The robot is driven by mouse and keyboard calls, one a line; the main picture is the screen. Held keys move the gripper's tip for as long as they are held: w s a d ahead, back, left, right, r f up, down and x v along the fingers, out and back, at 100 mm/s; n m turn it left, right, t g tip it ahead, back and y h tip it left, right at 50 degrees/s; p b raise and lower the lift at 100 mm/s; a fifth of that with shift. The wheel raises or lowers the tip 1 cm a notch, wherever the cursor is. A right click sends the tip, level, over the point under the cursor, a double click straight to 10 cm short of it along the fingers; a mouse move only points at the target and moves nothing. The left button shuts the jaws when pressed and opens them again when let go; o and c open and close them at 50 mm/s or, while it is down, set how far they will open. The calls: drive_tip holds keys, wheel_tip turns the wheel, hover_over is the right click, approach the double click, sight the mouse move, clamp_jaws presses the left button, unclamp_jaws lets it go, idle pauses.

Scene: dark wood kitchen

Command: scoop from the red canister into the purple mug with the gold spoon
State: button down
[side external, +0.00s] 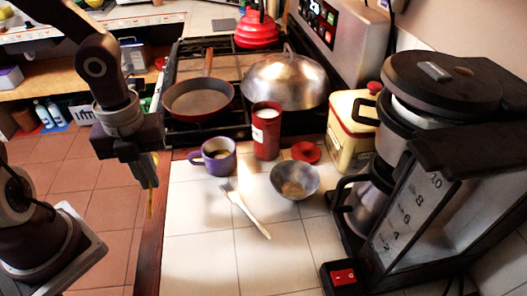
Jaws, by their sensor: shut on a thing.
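A red canister (266,142) with a pale label stands open on the white tiled counter, with white contents at its top. A purple mug (219,163) stands upright to its left, its handle to the left, with something dark inside. My gripper (147,178) is left of the mug, beyond the counter's left edge. It is shut on the gold spoon (151,201), which hangs down roughly upright. The spoon's upper part is hidden by the fingers. I cannot tell whether the spoon carries anything.
A red lid (306,152), a metal bowl (295,184) and a fork (243,208) lie near the canister. A stove with a pan (199,97) and a domed lid (284,82) is behind. A coffee maker (433,86) stands right. The front counter is clear.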

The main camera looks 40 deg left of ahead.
drive_tip(key=w+d+r+n+t+h, duration=0.1)
drive_tip(key=w+d+r+n+h, duration=0.3)
drive_tip(key=w, duration=0.6)
drive_tip(key=w+d+r+n+t+h, duration=0.15)
drive_tip(key=w+r+n, duration=0.3)
drive_tip(key=w, duration=0.55)
drive_tip(key=w+d+r+n+h, duration=0.25)
drive_tip(key=w+d+r, duration=0.2)
drive_tip(key=w, duration=0.55)
wheel_tip(320, 180, down, 8)
drive_tip(key=a+n, duration=0.1)
wheel_tip(320, 180, up, 8)
drive_tip(key=d+y, duration=0.1)
drive_tip(key=y, duration=0.2)
drive_tip(key=shift+w+d+g+y, duration=0.15)
drive_tip(key=shift+w+g+y, duration=0.15)
drive_tip(key=shift+w+g, duration=0.15)
